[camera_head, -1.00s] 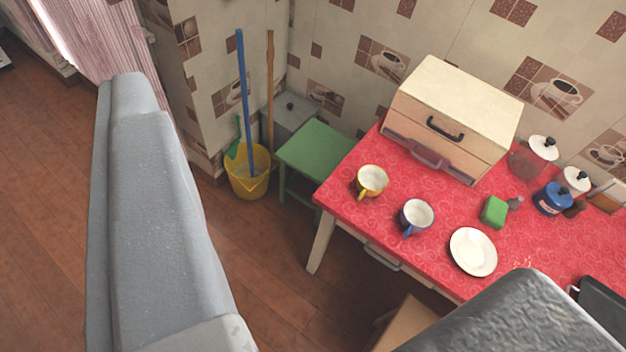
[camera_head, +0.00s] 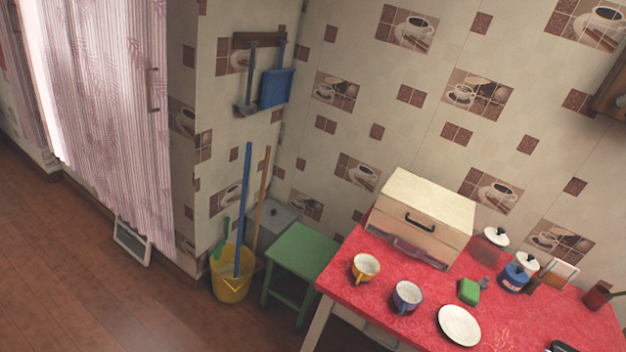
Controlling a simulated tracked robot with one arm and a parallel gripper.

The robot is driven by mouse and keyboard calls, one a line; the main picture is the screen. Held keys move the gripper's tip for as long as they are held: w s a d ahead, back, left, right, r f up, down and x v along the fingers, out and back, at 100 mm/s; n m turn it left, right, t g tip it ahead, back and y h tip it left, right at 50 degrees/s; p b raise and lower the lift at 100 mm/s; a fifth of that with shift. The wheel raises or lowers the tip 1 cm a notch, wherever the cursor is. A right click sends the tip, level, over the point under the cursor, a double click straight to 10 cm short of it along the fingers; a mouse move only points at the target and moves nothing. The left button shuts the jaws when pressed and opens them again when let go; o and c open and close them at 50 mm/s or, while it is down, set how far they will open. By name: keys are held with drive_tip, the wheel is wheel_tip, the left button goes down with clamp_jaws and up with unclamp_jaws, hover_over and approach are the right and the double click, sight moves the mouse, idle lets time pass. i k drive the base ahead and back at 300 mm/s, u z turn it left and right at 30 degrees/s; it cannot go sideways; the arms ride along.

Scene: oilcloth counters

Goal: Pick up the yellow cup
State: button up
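The yellow cup (camera_head: 365,268) stands upright on the red patterned oilcloth counter (camera_head: 345,292), near its left end. It has a white inside, and its handle points down and to the left in the picture. A blue cup (camera_head: 407,297) stands to its right and nearer the front edge, a little apart from it. My gripper is not in view, so I cannot see whether it is open or shut. Nothing touches or covers the yellow cup.
A bread box (camera_head: 425,215) stands behind the cups. A white plate (camera_head: 459,325), a green sponge (camera_head: 469,291) and lidded jars (camera_head: 514,279) are to the right. A green stool (camera_head: 302,250) and yellow bucket (camera_head: 231,283) stand left of the counter.

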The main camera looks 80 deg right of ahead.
sight(365, 267)
drive_tip(key=u, duration=0.4)
drive_tip(key=i, duration=2.25)
drive_tip(key=z, duration=3.45)
drive_tip(key=i, duration=1)
drive_tip(key=u, duration=0.05)
